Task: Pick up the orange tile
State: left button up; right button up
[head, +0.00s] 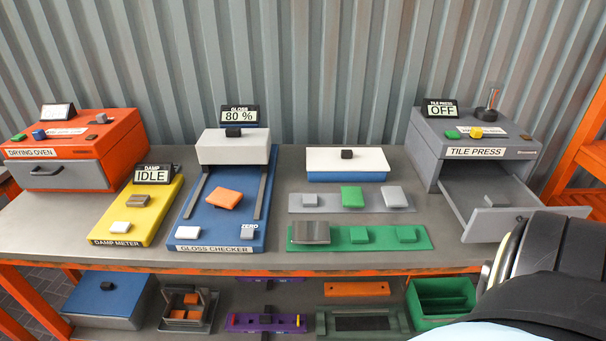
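The orange tile (229,196) lies on the blue bed of the gloss checker (210,222), turned at an angle, between two dark rails. The checker's grey block (232,152) with a black knob stands behind it. The gloss display (239,116) reads 80 %. Part of my own arm shows at the lower right, far from the tile. Neither of my grippers is in view.
The yellow damp meter (147,214) and orange drying oven (62,146) stand left. Grey and green strips with tiles lie right of the checker. The tile press (474,134) has its drawer (500,197) pulled out. Smaller orange pieces (186,299) sit on the lower shelf.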

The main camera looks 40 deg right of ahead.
aim_at(225, 198)
jog(key=z, duration=0.9)
jog(key=i, duration=0.4)
